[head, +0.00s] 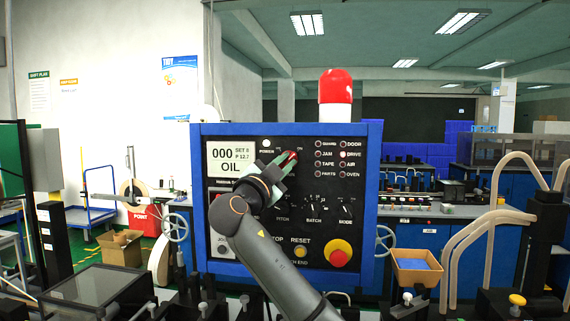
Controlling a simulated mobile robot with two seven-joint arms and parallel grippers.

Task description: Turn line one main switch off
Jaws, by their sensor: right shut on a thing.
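The control panel (374,190) is a dark face in a blue frame, standing in the middle of the head view. A red switch handle (289,157) sits on its upper part, below an ON label. My right gripper (281,165) is shut on this red handle, and its fingers hide most of it. The exact angle of the handle is hard to tell. My right arm comes up from below and hides part of the panel's middle. My left gripper is not in view.
A display (232,158) reads 000 and OIL. Selector knobs (345,212) and a red mushroom button on yellow (338,253) sit lower on the panel. A red beacon (335,87) tops it. A yellow-brown bin (417,267) stands at right, a cardboard box (121,247) at left.

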